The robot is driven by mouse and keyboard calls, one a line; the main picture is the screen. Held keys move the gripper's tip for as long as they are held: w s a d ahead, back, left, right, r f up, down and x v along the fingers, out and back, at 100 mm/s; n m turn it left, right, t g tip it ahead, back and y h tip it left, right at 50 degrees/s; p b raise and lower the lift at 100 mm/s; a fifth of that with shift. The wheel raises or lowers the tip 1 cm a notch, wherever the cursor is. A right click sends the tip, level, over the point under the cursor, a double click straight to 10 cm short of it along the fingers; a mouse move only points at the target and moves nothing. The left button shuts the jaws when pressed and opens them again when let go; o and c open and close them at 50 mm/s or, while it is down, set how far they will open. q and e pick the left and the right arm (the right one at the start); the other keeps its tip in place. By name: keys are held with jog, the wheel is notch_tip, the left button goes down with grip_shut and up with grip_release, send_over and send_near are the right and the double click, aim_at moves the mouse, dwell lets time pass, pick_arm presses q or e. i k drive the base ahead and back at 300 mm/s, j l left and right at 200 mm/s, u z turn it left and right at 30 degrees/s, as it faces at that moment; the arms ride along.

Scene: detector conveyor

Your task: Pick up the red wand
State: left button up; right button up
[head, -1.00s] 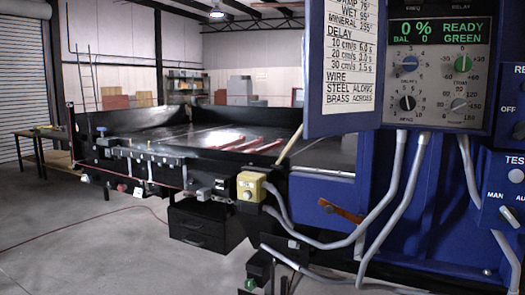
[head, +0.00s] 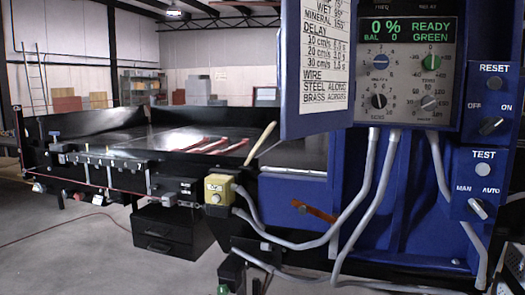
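Red bar-like shapes (head: 205,145) lie on the dark conveyor bed (head: 125,144), beyond its front rail. They are small and far off, and I cannot tell whether one of them is the red wand. An orange-red lever or rod (head: 315,212) sits against the blue machine frame, below the open panel. It is tilted down to the right; I cannot tell if it is a wand. Neither of my grippers is in view.
A blue control cabinet (head: 390,165) fills the right side, with an open blue door (head: 312,125) bearing a chart. A yellow box (head: 218,188), grey cables (head: 375,190) and a pale stick (head: 260,143) stand near it.

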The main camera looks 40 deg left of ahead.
aim_at(244, 142)
jog(key=j+z, duration=0.15)
jog(key=j, duration=0.25)
jog(key=k+j+z, duration=0.1)
jog(key=j, duration=0.35)
jog(key=j+z, duration=0.15)
jog(key=j, duration=0.25)
jog(key=k+j+z, duration=0.1)
jog(key=j, duration=0.3)
jog(key=k+j+z, duration=0.15)
jog(key=j, duration=0.25)
jog(key=k+j, duration=0.1)
jog(key=j, duration=0.25)
jog(key=k+j, duration=0.1)
jog(key=j, duration=0.2)
jog(key=k+j, duration=0.1)
jog(key=j, duration=0.25)
jog(key=k+j, duration=0.1)
jog(key=j, duration=0.2)
